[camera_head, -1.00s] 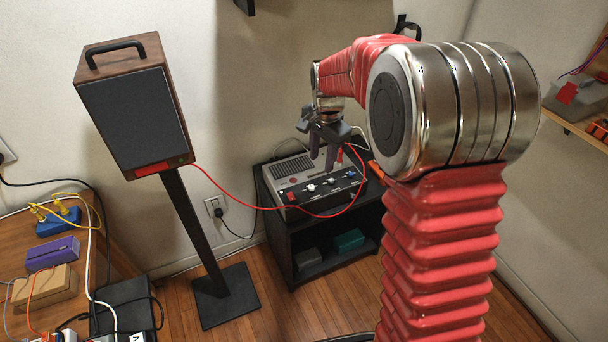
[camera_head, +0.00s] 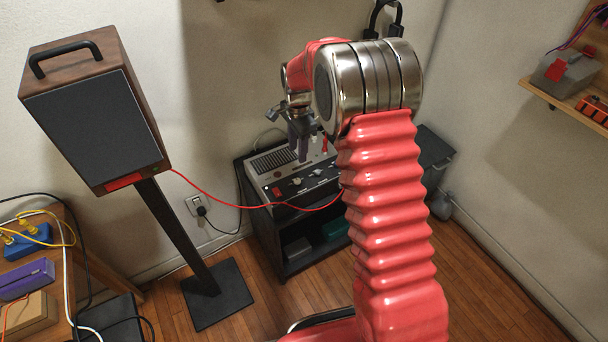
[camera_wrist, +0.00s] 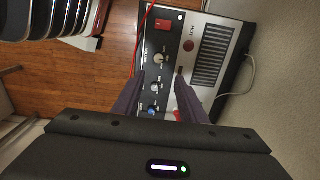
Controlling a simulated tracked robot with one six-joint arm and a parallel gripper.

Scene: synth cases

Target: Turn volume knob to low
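The amplifier (camera_head: 262,164) is a grey and black box with a grille, standing on a black stand. It also shows in the wrist view (camera_wrist: 230,25), with a red switch (camera_wrist: 162,26) at the top of its black panel. Below the switch is a pale knob (camera_wrist: 160,58) with small lettering beside it that looks like VOLUME. My gripper (camera_head: 302,155) hangs above the panel. In the wrist view my gripper (camera_wrist: 159,74) is open, its fingers on either side of the panel, with nothing between them. Contact with a knob cannot be told.
A speaker (camera_head: 90,120) on a black pole stands at left. A red cable (camera_head: 235,202) runs from it to the amplifier. A wooden table (camera_head: 60,320) with cables is at lower left. A wall shelf (camera_head: 565,105) is at right. The wooden floor (camera_head: 490,270) at right is clear.

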